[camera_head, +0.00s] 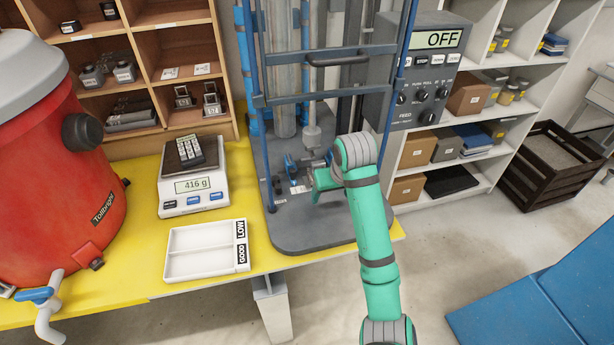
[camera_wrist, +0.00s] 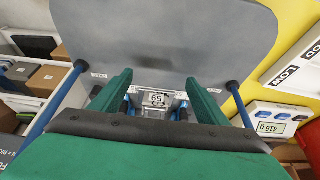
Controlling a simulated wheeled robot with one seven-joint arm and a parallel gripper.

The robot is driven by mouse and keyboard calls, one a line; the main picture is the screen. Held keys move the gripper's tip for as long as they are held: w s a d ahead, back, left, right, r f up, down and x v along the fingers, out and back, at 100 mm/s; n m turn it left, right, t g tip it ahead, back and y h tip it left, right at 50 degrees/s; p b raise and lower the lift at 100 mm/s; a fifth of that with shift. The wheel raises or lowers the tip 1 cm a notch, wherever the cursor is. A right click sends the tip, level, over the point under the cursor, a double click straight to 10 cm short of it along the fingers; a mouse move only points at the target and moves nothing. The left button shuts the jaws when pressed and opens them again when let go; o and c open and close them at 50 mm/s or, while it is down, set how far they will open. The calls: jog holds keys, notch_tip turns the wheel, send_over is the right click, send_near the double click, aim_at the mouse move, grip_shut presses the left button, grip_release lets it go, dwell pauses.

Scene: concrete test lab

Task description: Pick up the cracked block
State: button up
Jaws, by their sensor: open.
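A small grey block (camera_wrist: 157,99) with a white number label shows between my fingers in the wrist view, at the testing machine's lower fixture. I cannot make out a crack at this size. My gripper (camera_wrist: 159,80) is open, with one green finger on each side of the block. I cannot tell whether either finger touches it. In the head view my gripper (camera_head: 313,174) reaches in low over the machine's dark base plate (camera_head: 315,233), and my arm and fingers hide most of the block.
Blue guard bars (camera_head: 325,95) frame the machine. Its control box (camera_head: 425,75) reads OFF. A white two-part tray (camera_head: 205,275), marked GOOD and LOW, lies empty on the yellow table. A red drum (camera_head: 60,170) stands left.

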jog(key=w+a, duration=0.1)
jog(key=w, duration=0.2)
jog(key=w+a, duration=0.1)
jog(key=w, duration=0.1)
jog(key=w+a, duration=0.1)
jog(key=w, duration=0.2)
jog(key=shift+w, duration=0.35)
jog(key=w, duration=0.1)
jog(key=w+f, duration=0.1)
jog(key=w+a, duration=0.1)
jog(key=shift+w+a+f, duration=0.1)
jog(key=shift+w+f, duration=0.05)
jog(key=shift+f, duration=0.2)
jog(key=shift+w+f, duration=0.2)
jog(key=shift+f, duration=0.3)
jog(key=shift+s+a, duration=0.1)
jog(key=shift+a, duration=0.1)
jog(key=shift+c, duration=0.6)
jog(key=c, duration=1.5)
jog(key=shift+d, duration=0.2)
jog(key=shift+c, duration=0.4)
